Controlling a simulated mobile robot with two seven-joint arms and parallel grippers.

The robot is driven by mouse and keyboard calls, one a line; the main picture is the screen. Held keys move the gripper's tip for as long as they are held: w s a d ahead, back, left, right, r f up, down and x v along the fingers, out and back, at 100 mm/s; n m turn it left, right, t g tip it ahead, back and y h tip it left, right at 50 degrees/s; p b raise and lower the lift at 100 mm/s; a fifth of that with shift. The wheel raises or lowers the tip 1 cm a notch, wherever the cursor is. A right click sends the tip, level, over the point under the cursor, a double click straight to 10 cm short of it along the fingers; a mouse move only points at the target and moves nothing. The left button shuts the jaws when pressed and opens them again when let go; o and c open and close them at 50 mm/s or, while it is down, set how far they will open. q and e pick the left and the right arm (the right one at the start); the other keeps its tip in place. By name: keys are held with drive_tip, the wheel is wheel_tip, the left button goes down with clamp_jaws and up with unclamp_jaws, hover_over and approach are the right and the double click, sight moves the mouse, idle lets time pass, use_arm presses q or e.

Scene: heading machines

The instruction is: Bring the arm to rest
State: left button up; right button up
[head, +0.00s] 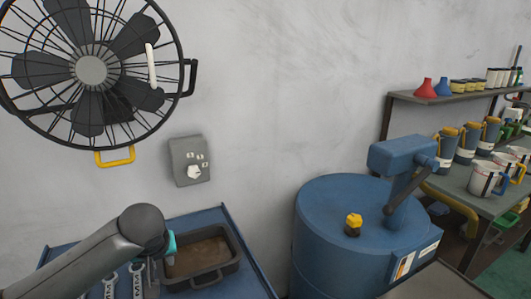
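My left arm comes in from the lower left and bends down at a rounded grey joint. A small teal part of my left gripper (170,246) shows at the near left edge of a dark tray (233,240) with a brown, worn inside. The arm hides most of the gripper, so its fingers and anything between them cannot be made out. My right gripper is out of view.
The tray sits on a blue surface (245,276) beside several wrenches (138,281). A blue drum-shaped machine (325,235) with a yellow knob (353,223) stands right. A wall fan (92,71) hangs upper left. Shelves (455,102) hold cups at right.

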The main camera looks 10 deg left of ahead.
use_arm(q)
drive_tip(key=s+d+f+m, duration=0.1)
drive_tip(key=s+d+f, duration=0.1)
drive_tip(key=s+d+f+m+h, duration=0.1)
drive_tip(key=d+f, duration=0.1)
drive_tip(key=d, duration=0.1)
drive_tip(key=s+d+f+m+h, duration=0.1)
drive_tip(key=s+d, duration=0.1)
drive_tip(key=d, duration=0.1)
drive_tip(key=shift+s+f+m, duration=0.3)
drive_tip(key=shift+f, duration=0.1)
drive_tip(key=s+d+f+m+g+h, duration=0.1)
drive_tip(key=s+d+f+m, duration=0.1)
drive_tip(key=s, duration=0.8)
drive_tip(key=s+d+f+m, duration=0.2)
drive_tip(key=s+f, duration=0.1)
drive_tip(key=s, duration=0.7)
wheel_tip(320, 180, down, 24)
drive_tip(key=s+g+b, duration=0.1)
drive_tip(key=s+g, duration=0.1)
drive_tip(key=s+a+f+g+b, duration=0.1)
drive_tip(key=s+a+f, duration=0.2)
drive_tip(key=s+f, duration=1.1)
drive_tip(key=shift+s+m, duration=0.3)
drive_tip(key=shift+s, duration=0.1)
